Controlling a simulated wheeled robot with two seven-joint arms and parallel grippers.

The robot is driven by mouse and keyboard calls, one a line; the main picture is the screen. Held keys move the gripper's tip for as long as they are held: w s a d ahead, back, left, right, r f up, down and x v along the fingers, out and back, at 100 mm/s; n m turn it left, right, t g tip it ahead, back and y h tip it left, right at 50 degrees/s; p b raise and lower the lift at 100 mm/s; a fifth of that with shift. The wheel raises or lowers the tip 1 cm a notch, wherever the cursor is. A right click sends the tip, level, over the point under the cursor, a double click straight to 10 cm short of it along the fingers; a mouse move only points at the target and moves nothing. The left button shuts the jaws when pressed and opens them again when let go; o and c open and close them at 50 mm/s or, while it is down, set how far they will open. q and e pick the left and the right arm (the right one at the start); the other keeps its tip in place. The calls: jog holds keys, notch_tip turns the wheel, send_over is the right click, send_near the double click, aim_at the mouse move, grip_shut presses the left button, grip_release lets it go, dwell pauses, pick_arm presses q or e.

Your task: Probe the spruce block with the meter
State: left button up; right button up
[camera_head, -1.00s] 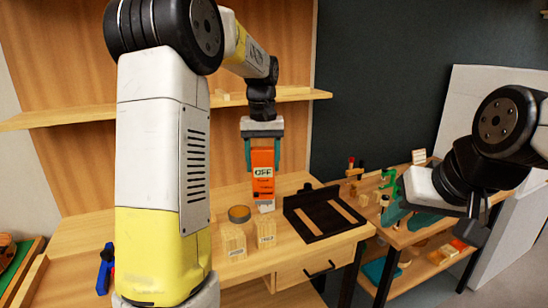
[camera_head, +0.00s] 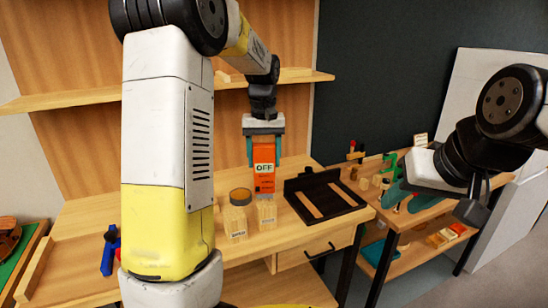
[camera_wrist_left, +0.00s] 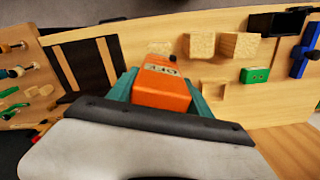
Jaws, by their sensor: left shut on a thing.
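My left gripper (camera_head: 264,158) is shut on the orange moisture meter (camera_head: 264,177), whose display reads OFF. The meter hangs upright, its lower end just above or behind the right wooden block (camera_head: 267,214); contact cannot be told. A second pale block (camera_head: 235,224) stands to its left. Both blocks carry small labels too blurred to read, so I cannot tell which is spruce. In the left wrist view the meter (camera_wrist_left: 160,90) lies between the teal fingers, with the blocks beyond. My right gripper (camera_head: 405,195) is at the right, above the side bench; its finger opening is unclear.
A black tray with wooden strips (camera_head: 325,198) lies right of the meter. A blue clamp (camera_head: 110,250) is at the left. A shelf (camera_head: 90,97) runs behind. The side bench (camera_head: 425,212) holds several tools.

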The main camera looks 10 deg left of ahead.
pick_arm(q)
jog(key=shift+f, duration=0.4)
dwell(1.3)
